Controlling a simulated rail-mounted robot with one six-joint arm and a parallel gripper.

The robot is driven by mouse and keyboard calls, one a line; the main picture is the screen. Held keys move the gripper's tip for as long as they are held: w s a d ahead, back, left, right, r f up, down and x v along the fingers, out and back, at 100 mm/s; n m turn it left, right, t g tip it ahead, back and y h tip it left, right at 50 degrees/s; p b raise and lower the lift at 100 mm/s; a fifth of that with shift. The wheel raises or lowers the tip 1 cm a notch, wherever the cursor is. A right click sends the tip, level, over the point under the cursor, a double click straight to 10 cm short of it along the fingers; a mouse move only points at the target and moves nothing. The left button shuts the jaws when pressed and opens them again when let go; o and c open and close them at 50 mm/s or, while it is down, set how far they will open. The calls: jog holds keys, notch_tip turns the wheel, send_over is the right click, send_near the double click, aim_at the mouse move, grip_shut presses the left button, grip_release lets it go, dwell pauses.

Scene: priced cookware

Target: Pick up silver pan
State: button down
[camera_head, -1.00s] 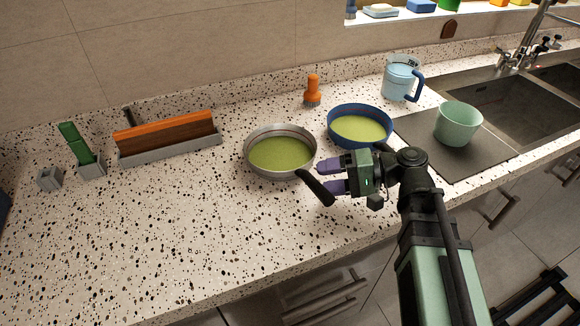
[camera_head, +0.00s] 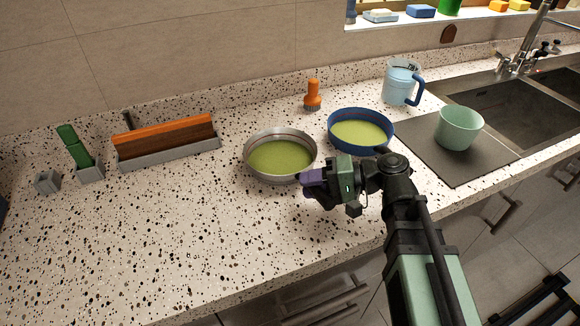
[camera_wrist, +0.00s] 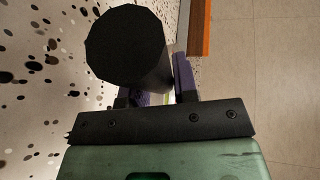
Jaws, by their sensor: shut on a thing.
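The silver pan (camera_head: 281,156) is a round metal pan with a green inside, resting on the speckled counter in the middle of the head view. Its black handle points toward the lower right and is now mostly hidden by my gripper. My gripper (camera_head: 308,183) is at the pan's lower right edge, with its purple fingers shut on the handle. In the wrist view the handle's dark rounded end (camera_wrist: 126,46) fills the upper middle, between me and the purple fingers (camera_wrist: 183,78). The pan's bowl is hidden there.
A blue pan (camera_head: 360,130) with a green inside stands close on the right. An orange-handled brush (camera_head: 312,96) and a light blue jug (camera_head: 402,82) stand behind. A mint pot (camera_head: 459,128) sits on a dark board by the sink. The counter to the left front is clear.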

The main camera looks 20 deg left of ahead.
jog(key=shift+r, duration=0.15)
notch_tip(320, 180, up, 20)
jog(key=p, duration=2)
